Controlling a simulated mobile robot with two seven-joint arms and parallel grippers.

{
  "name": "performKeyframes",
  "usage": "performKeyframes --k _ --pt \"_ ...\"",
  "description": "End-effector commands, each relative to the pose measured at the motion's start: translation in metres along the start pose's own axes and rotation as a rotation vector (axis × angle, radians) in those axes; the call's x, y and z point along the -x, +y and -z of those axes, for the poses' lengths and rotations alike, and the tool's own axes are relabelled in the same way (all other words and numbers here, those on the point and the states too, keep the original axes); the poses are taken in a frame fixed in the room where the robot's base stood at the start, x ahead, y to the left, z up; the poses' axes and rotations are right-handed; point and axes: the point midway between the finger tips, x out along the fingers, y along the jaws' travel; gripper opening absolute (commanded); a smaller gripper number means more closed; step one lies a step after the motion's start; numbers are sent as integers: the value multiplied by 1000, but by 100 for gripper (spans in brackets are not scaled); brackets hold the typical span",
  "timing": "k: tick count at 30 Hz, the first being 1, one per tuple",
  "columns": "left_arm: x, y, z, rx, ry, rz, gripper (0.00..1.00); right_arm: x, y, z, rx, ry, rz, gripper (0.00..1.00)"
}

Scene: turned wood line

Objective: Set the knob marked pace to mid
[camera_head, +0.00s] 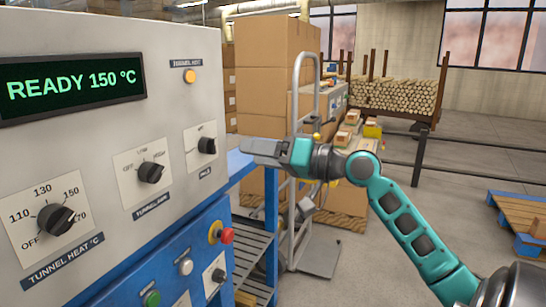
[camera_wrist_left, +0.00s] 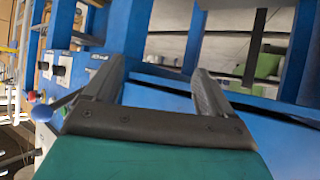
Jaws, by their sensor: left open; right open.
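The pace knob (camera_head: 206,145) is a black dial on a small white plate at the right end of the grey panel, above a dark label. Its small markings are too blurred to read, so I cannot tell its setting. My right gripper (camera_head: 250,147) is just right of this knob, side-on, with its fingers toward the panel. It is open, appears empty and looks apart from the knob. My left gripper is out of the head view. In the left wrist view, my left gripper (camera_wrist_left: 155,75) is open with nothing between its fingers, near blue framework.
The tunnel air knob (camera_head: 150,172) and tunnel heat knob (camera_head: 56,219) are left of the pace knob. The display (camera_head: 72,82) reads READY 150 °C. A red button (camera_head: 226,235) sits below. Stacked cartons (camera_head: 270,75) and a hand truck (camera_head: 312,215) stand behind my right gripper.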

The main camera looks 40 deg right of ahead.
Motion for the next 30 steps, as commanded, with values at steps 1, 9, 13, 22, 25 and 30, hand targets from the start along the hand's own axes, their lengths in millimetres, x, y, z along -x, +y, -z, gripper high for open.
performKeyframes --k 1,9,13,22,25,30 --pt "0 0 0 1 1 0 85 6 0 -1 -1 0 0 63" --pt "-1 0 0 1 1 0 85 25 0 0 0 0 1 63" --pt "-1 0 0 1 1 0 85 26 0 0 0 0 1 63" --pt "0 -2 -1 -8 -1 0 85 26 0 0 0 0 1 63" --pt "0 -2 -1 -10 -1 0 85 26 0 0 0 0 1 63" --pt "-1 -2 0 -12 1 0 85 26 0 0 0 0 1 63"
